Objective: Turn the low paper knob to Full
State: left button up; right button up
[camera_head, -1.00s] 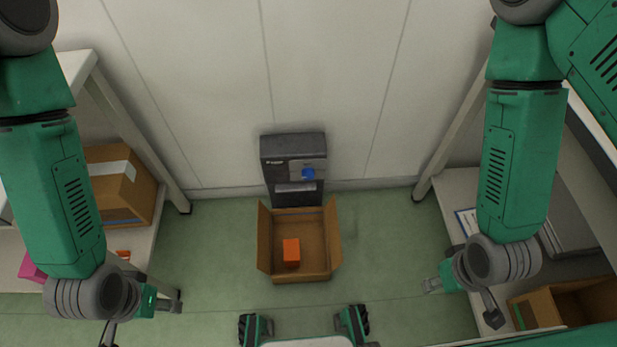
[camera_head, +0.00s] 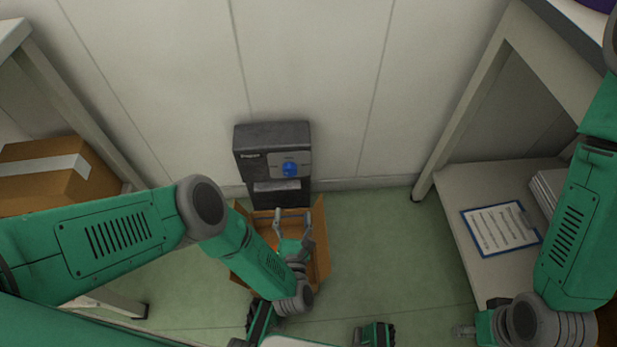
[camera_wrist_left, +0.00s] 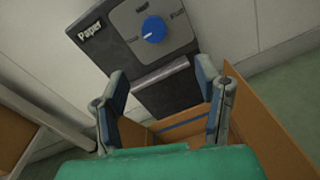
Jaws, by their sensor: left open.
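The blue knob (camera_head: 290,169) sits on a grey plate on the dark machine (camera_head: 255,145) against the back wall. In the left wrist view the knob (camera_wrist_left: 154,29) is above my fingers, with printed labels around it, Full at its upper right. The wrist view shows the word Paper on the machine. My left gripper (camera_head: 292,215) is open and empty, below and in front of the knob, over the open box; its two fingers (camera_wrist_left: 162,75) show apart. My right gripper (camera_head: 462,330) is low at the right; its jaws are unclear.
The open cardboard box (camera_head: 320,240) stands on the floor before the machine, partly hidden by my left arm. A taped carton (camera_head: 50,175) is on the left shelf. A clipboard (camera_head: 500,228) lies on the right shelf. Floor right of the box is clear.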

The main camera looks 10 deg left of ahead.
aim_at(290, 174)
pick_arm(q)
jog(key=shift+n+y, duration=0.3)
jog(key=shift+n, duration=0.4)
jog(key=b+x, duration=0.4)
jog(key=x, duration=0.9)
jog(key=shift+w+a+r, duration=0.15)
jog(key=shift+w, duration=0.3)
jog(key=c, duration=1.2)
